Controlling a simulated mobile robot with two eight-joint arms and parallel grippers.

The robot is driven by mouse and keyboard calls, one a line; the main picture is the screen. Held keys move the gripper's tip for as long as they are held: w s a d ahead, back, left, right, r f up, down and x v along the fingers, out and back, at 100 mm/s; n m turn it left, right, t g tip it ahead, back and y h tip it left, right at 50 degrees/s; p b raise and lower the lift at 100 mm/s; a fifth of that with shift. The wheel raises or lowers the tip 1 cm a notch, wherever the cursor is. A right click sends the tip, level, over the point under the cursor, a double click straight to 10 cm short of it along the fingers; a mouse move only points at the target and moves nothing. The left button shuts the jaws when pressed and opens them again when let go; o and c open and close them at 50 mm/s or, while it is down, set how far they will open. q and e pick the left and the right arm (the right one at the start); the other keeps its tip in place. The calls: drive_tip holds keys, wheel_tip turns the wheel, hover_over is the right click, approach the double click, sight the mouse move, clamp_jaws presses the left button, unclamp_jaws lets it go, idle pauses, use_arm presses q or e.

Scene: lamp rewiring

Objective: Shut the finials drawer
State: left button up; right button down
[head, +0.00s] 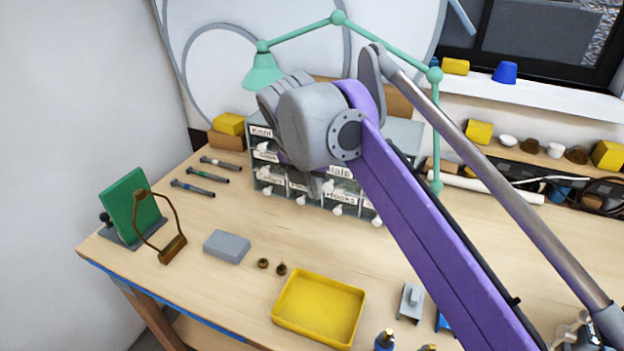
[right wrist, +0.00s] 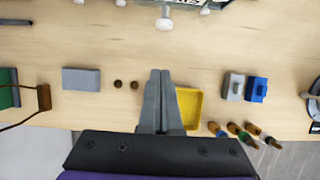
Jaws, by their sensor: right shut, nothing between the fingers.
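The drawer cabinet (head: 268,178) stands at the back of the bench, with clear drawers, white labels and white knobs. A label ending in "ials" (head: 341,172) shows just right of my arm; its beginning is hidden, and I cannot tell how far that drawer stands out. My right gripper (head: 314,188) is in front of the cabinet, mostly hidden by its own wrist. In the right wrist view its fingers (right wrist: 160,73) are together and empty, pointing towards the cabinet's lower edge and a white knob (right wrist: 163,23). My left gripper is not in view.
A yellow tray (head: 318,308), a grey block (head: 227,246) and two small brown knobs (head: 272,266) lie in front. A green lamp (head: 264,72) arches over the cabinet. A green board (head: 132,205) stands at left. Bench between cabinet and tray is clear.

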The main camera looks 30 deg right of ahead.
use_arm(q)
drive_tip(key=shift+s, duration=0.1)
use_arm(e)
drive_tip(key=w+d+f, duration=0.3)
drive_tip(key=d, duration=0.1)
drive_tip(key=shift+w+f, duration=0.15)
drive_tip(key=shift+f, duration=0.05)
drive_tip(key=w+d+p, duration=0.2)
drive_tip(key=w+d, duration=0.1)
drive_tip(key=d, duration=0.1)
drive_tip(key=w+d+p, duration=0.2)
drive_tip(key=w+d, duration=0.1)
drive_tip(key=shift+w+d+r, duration=0.1)
drive_tip(key=shift+w+d, duration=0.25)
drive_tip(key=shift+s, duration=0.15)
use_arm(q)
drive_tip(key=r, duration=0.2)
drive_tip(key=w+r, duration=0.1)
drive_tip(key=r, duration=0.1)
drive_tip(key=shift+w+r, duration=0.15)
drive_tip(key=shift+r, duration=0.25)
